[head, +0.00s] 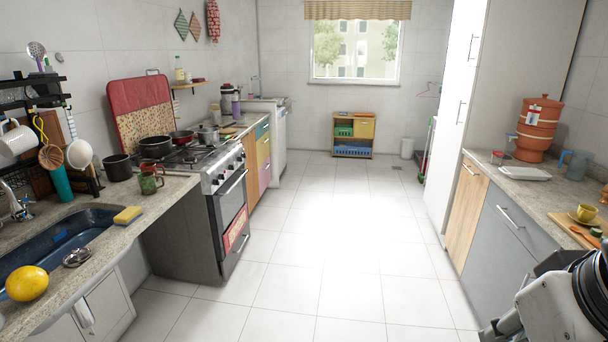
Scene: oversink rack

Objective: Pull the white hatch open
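More than one white door shows in the head view, and I cannot tell which is the hatch. A tall white cabinet front (458,75) stands at the right with two slim upright handles, and it looks shut. White cupboard doors (108,301) sit under the sink counter at the lower left, partly cut off by the picture's bottom edge. My gripper (497,329) seems to be the dark and grey part at the lower right edge, cut off there. It is far from both white fronts. Its fingers do not show clearly, and nothing held is visible.
The tiled floor (330,270) is clear between the two counter rows. A stove (225,190) stands at the left. A wooden-fronted cupboard (465,214) and grey cupboards (500,250) line the right.

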